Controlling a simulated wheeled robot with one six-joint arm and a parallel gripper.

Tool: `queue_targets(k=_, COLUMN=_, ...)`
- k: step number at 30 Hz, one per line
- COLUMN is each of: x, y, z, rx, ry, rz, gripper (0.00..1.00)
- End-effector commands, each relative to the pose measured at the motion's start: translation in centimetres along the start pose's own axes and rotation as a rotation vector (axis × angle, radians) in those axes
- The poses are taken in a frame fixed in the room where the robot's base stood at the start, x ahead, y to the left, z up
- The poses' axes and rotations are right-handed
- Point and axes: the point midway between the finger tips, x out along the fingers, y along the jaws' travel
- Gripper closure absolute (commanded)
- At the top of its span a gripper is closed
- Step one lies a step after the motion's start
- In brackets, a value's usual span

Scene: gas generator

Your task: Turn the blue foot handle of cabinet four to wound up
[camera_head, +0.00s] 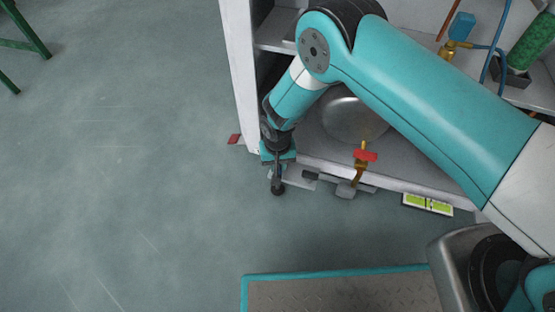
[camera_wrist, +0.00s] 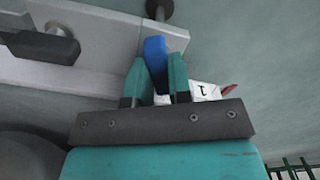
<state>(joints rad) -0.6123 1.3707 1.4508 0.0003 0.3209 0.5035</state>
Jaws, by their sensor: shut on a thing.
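The blue foot handle (camera_wrist: 155,55) shows in the wrist view as a short blue bar between the two teal fingers. My gripper (camera_wrist: 157,78) is shut on it, with one finger on each side. In the head view my gripper (camera_head: 277,160) is low at the cabinet's bottom front edge, near its left corner, and the blue handle is hidden there. A dark round foot (camera_head: 278,188) shows just below the gripper; it is also at the top of the wrist view (camera_wrist: 158,10). The white cabinet (camera_head: 239,70) stands open-fronted behind the arm.
A brass valve with a red handle (camera_head: 366,156) sticks out at the cabinet front, right of the gripper. A grey foot part (camera_head: 345,190) and a yellow-green label (camera_head: 428,204) are along the bottom. A teal-edged plate (camera_head: 340,292) lies in front.

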Motion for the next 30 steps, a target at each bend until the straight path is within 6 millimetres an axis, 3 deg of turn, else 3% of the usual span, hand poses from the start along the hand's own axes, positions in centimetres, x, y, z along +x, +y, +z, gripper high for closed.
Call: queue_targets(k=30, x=-0.15, y=-0.18, z=-0.09, rx=-0.927, ry=0.005, rz=-0.002, gripper=1.0)
